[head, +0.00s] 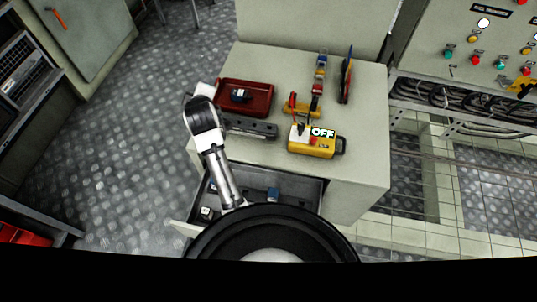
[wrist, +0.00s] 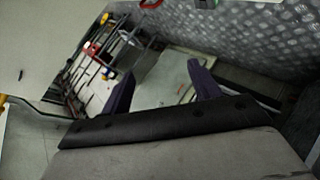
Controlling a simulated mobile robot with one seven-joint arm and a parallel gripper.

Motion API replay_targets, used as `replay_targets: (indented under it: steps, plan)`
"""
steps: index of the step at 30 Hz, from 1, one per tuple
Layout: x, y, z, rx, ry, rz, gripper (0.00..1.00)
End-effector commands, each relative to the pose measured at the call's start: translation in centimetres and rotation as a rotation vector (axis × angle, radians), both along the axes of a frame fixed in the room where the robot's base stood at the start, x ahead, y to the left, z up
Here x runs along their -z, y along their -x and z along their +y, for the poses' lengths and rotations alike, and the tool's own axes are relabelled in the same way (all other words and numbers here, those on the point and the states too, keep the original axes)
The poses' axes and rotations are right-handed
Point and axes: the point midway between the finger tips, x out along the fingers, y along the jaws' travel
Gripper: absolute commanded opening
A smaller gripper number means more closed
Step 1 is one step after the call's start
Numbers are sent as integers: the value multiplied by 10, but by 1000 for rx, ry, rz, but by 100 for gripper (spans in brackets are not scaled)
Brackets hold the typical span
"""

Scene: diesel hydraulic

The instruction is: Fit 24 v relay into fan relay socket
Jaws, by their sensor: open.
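My gripper shows in the wrist view (wrist: 161,84) with two dark fingers spread apart and nothing between them. In the head view my arm reaches up at the left edge of the cabinet top, and its fingers cannot be made out. A dark bar-shaped base (head: 252,128) lies in front of the tray, partly behind my arm. I cannot tell which is the 24 V relay or the fan relay socket.
The cabinet top (head: 365,130) also carries a yellow device reading OFF (head: 314,141), a yellow-and-red tool (head: 300,104) and upright items at the back. The open drawer (head: 305,190) juts out in front. A control panel (head: 470,45) stands at right.

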Motion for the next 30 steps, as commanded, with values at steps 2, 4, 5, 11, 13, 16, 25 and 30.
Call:
replay_targets:
  steps: [2,4,5,11,13,16,25,30]
  plan:
    - [65,15,-55,35,161,219,62]
    - [113,41,-97,42,275,406,62]
    - [130,53,-114,40,314,483,62]
    - [194,129,-183,-4,449,857,62]
    - [203,143,-193,-15,463,920,62]
    - [215,154,-200,-26,472,963,62]
    - [270,156,-206,-27,472,965,62]
    - [288,155,-208,-26,471,962,62]
